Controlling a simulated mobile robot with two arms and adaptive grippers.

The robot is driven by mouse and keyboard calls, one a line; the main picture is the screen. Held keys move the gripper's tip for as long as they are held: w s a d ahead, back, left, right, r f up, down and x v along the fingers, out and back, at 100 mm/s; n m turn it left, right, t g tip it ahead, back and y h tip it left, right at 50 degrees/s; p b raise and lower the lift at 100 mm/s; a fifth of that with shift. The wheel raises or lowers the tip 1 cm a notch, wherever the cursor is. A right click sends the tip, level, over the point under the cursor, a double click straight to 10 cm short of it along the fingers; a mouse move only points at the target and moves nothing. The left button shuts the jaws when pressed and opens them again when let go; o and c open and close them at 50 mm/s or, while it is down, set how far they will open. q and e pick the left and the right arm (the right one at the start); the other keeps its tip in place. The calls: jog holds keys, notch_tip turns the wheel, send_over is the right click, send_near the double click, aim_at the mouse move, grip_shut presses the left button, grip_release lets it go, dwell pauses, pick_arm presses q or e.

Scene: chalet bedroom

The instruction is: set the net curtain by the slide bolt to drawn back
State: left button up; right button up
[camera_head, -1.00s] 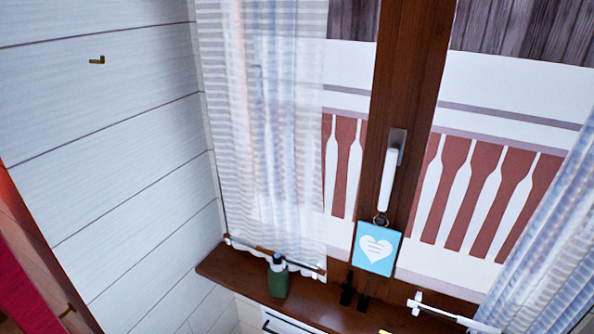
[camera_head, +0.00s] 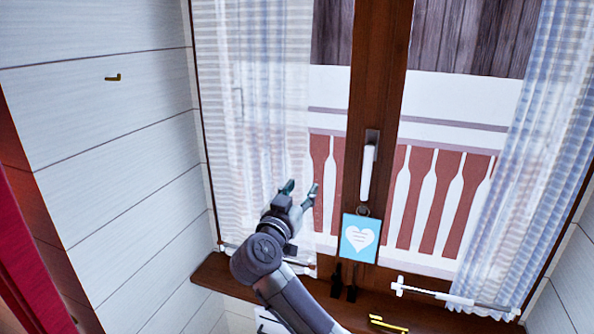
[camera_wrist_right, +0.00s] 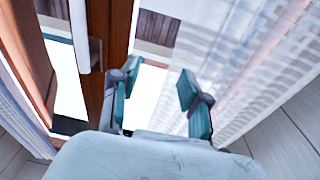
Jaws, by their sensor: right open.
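A sheer white net curtain (camera_head: 255,110) hangs spread over most of the left window pane. Its right edge stops short of the wooden middle post. A bluer striped curtain (camera_head: 530,150) hangs at the right side. My right gripper (camera_head: 300,190) is open and empty, in front of the left curtain near its right edge. In the right wrist view the open fingers (camera_wrist_right: 158,90) point at the window, with the net curtain (camera_wrist_right: 260,70) to the right. Contact cannot be told. I cannot tell surely which part is the slide bolt. My left gripper is out of view.
A white window handle (camera_head: 368,170) is on the post, with a blue heart tag (camera_head: 360,238) hanging below. A white rod (camera_head: 440,292) lies along the sill's right side. Brass pieces (camera_head: 388,325) show at the bottom.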

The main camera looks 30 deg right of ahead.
aim_at(314, 164)
pick_arm(q)
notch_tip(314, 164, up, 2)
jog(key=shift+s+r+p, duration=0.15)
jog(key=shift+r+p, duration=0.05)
jog(key=shift+p, duration=1)
pick_arm(e)
jog(key=shift+n+y, duration=0.4)
jog(key=shift+y, duration=0.3)
jog(key=x, duration=0.8)
jog(key=r+x, duration=0.1)
jog(key=x, duration=0.3)
jog(key=shift+w+d+r, duration=0.1)
jog(key=shift+w+d, duration=0.05)
jog(key=shift+w, duration=0.2)
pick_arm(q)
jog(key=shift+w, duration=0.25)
pick_arm(e)
grip_shut()
